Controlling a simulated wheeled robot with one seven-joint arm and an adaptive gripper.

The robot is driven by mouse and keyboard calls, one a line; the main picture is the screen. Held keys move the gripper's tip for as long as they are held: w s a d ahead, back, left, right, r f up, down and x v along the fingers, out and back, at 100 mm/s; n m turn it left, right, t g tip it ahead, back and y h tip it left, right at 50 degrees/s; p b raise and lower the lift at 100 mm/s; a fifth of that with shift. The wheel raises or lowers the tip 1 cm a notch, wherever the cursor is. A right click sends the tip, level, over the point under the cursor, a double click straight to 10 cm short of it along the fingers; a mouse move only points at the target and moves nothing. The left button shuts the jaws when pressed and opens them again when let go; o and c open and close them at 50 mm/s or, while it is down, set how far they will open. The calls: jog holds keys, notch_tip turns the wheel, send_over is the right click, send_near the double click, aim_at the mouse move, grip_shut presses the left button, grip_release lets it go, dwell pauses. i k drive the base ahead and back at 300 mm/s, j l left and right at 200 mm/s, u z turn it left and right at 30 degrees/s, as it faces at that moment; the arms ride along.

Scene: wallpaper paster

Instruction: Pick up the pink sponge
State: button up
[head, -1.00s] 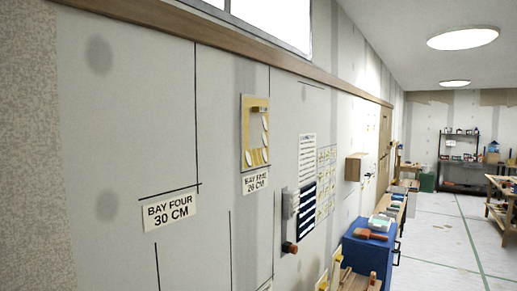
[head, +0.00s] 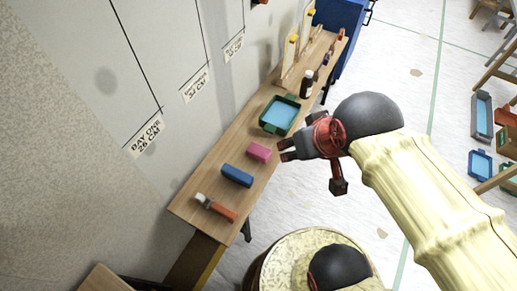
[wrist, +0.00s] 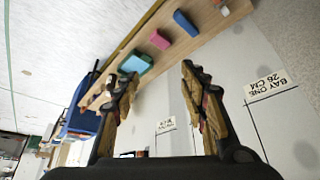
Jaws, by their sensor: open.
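The pink sponge (head: 259,152) lies on a narrow wooden bench (head: 187,205) along the wall, between a blue block and a green-rimmed tray. In the wrist view the pink sponge (wrist: 160,40) is at the top, beyond and between the fingertips. My gripper (head: 285,150) is open and empty, to the right of the sponge in the head view, its fingers toward the bench. In the wrist view my gripper (wrist: 158,80) shows both fingers spread with nothing between them. The height gap to the sponge is hard to judge.
A blue block (head: 237,175) and an orange-handled brush (head: 215,207) lie nearer on the bench. The green tray with a blue inside (head: 280,115) and a dark bottle (head: 307,84) stand farther along. The wall (head: 90,150) runs close behind the bench.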

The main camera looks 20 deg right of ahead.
aim_at(257, 151)
jog(key=i+l+u, duration=0.25)
jog(key=i+l, duration=0.15)
jog(key=l, duration=0.25)
jog(key=i+l+u, duration=0.1)
jog(key=l, duration=0.3)
jog(key=i+l+u, duration=0.1)
jog(key=l, duration=0.25)
jog(key=i+l+u, duration=0.15)
jog(key=l, duration=0.25)
jog(key=i+u, duration=0.1)
jog(key=u, duration=0.8)
